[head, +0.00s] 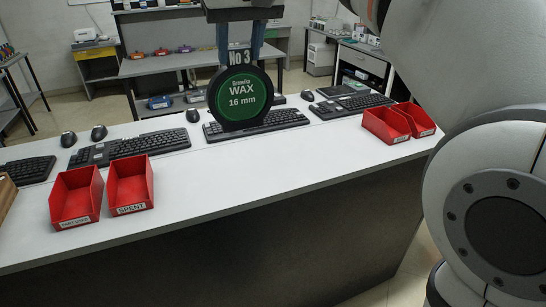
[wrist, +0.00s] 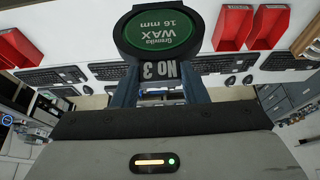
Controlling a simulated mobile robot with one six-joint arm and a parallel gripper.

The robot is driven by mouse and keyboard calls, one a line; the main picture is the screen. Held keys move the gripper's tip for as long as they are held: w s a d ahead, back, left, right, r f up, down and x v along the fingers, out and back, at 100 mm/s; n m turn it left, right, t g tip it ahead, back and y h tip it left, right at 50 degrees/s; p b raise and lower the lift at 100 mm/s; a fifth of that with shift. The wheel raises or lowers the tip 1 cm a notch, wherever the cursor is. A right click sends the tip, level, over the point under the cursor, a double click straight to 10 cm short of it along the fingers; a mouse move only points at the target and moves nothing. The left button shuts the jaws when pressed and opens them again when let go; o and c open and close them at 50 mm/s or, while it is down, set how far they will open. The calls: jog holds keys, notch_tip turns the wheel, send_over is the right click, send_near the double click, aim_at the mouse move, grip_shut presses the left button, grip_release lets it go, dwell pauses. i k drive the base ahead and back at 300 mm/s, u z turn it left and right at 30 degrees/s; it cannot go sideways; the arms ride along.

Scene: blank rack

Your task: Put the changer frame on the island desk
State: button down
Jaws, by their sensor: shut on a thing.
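The changer frame (head: 239,100) is a round black piece with a green face reading "WAX 16 mm" and a "No 3" tab at its top. My gripper (head: 240,52) is shut on that tab from above, and the round part hangs below the fingers. The wrist view shows the changer frame (wrist: 160,32) between the two blue-grey fingers of my gripper (wrist: 163,80). The white-topped island desk (head: 260,170) spans the head view. The changer frame appears in front of a keyboard at the desk's far side; I cannot tell its exact height above the top.
Several black keyboards (head: 130,147) and mice (head: 193,115) line the desk's far side. Two red bins (head: 76,198) (head: 130,185) stand at the left, and two more (head: 386,126) (head: 415,119) at the right. The middle front of the desktop is clear.

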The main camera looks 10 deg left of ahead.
aim_at(268, 162)
jog(key=i, duration=0.9)
